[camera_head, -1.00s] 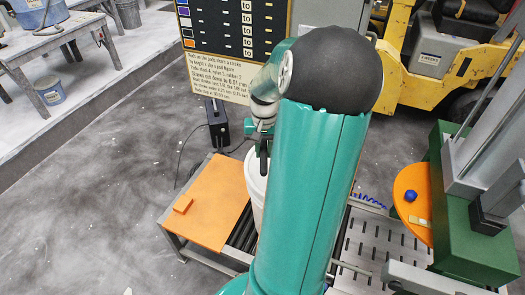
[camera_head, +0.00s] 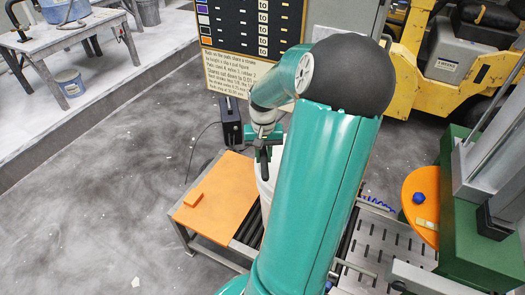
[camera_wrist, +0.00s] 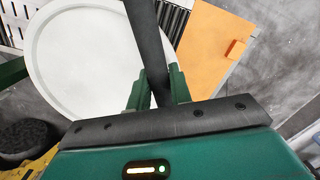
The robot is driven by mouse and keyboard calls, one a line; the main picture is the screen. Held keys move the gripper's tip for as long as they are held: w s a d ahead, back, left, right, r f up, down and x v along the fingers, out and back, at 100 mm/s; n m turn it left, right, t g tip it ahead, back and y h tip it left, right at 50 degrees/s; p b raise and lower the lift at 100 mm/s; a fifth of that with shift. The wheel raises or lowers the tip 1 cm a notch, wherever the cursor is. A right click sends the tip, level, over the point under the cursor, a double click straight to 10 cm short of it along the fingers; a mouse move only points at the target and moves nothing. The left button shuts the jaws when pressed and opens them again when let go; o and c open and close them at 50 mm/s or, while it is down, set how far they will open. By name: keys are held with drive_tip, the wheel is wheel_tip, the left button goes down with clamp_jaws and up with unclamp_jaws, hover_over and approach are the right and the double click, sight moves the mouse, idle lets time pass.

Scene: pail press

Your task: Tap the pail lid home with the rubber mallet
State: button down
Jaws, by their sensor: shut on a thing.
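The white pail (camera_head: 266,188) stands on the roller stand, mostly hidden behind my arm in the head view. Its round white lid (camera_wrist: 80,55) fills the left of the wrist view; I cannot tell how far it is seated. My gripper (camera_head: 263,143) is above the pail. In the wrist view my gripper (camera_wrist: 160,95) is shut on the dark handle of the mallet (camera_wrist: 148,40). The handle runs up across the lid's right part in the picture. The mallet's head is not clearly visible, and I cannot tell whether it touches the lid.
An orange board (camera_head: 217,200) with a small orange block (camera_head: 193,199) lies left of the pail. A green press (camera_head: 470,235) with an orange round plate (camera_head: 421,200) stands right. A slotted metal table (camera_head: 385,245) lies between. A yellow forklift (camera_head: 455,75) is behind.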

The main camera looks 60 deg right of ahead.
wheel_tip(320, 180, down, 4)
drive_tip(key=shift+w+a+r, duration=0.1)
drive_tip(key=shift+a, duration=0.05)
drive_tip(key=shift+d+f, duration=0.2)
drive_tip(key=shift+f, duration=0.1)
drive_tip(key=shift+r, duration=1.65)
drive_tip(key=shift+a+r, duration=0.1)
drive_tip(key=shift+r, duration=0.4)
